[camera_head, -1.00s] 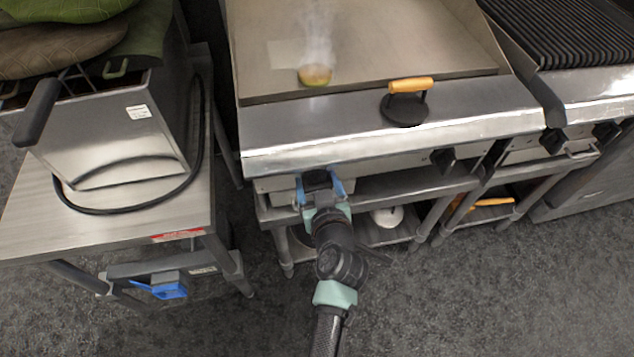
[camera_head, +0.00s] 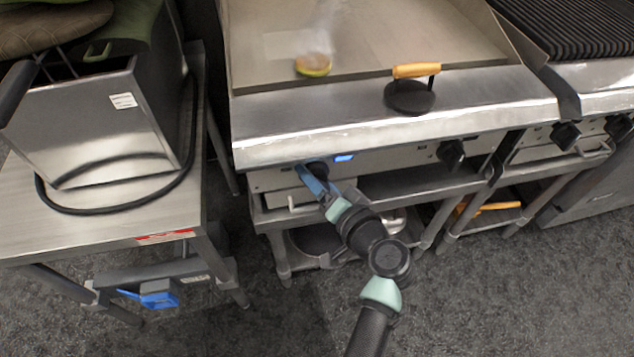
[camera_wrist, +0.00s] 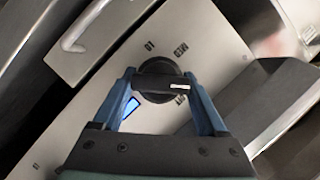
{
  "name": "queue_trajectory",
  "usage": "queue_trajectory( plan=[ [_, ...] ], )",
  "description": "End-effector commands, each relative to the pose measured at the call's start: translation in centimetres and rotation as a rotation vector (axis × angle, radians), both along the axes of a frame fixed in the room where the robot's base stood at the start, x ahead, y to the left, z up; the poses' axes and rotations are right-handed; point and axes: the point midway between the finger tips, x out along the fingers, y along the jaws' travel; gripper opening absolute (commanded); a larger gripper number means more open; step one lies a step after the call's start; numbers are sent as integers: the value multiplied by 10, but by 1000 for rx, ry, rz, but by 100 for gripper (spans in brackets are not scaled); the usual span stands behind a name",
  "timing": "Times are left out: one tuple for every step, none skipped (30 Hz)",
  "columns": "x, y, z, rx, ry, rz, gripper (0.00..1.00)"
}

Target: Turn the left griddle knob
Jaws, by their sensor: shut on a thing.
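The left griddle knob (camera_head: 317,167) is a dark round knob on the left of the griddle's front panel (camera_head: 390,160). My gripper (camera_head: 312,172) is at this knob, with its blue fingers shut on it. In the wrist view the black knob (camera_wrist: 158,72) sits between the two fingertips of my gripper (camera_wrist: 159,77), one on each side. A white mark on its grip bar points to the right of that view. Printed labels surround it. A bright blue patch (camera_wrist: 131,107) shows beside the knob. The right griddle knob (camera_head: 451,152) is free.
The griddle plate (camera_head: 400,35) holds a small round food item (camera_head: 313,65) with steam above. A press with a wooden handle (camera_head: 410,90) rests on the front ledge. A fryer (camera_head: 110,125) stands on a steel table to the left.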

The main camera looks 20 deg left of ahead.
Motion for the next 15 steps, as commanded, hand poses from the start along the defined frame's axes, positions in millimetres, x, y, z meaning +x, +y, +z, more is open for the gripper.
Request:
queue_trajectory(
  plan=[
    [0,-1,-4,37,26,1,19],
    [0,-1,-4,60,42,0,19],
    [0,-1,-4,93,63,-1,19],
    [0,-1,-5,115,80,0,19],
    [0,-1,-5,139,96,0,19],
    [0,-1,-5,170,118,0,19],
    [0,-1,-5,194,133,0,19],
    [0,-1,-5,217,149,0,19],
    [0,-1,-5,248,169,0,19],
    [0,-1,-5,270,185,1,19],
    [0,-1,-5,293,200,1,19],
    [0,-1,-5,321,220,1,19],
    [0,-1,-5,342,233,1,19],
    [0,0,-5,362,248,2,19],
    [0,0,-5,388,266,2,19]
  ],
)
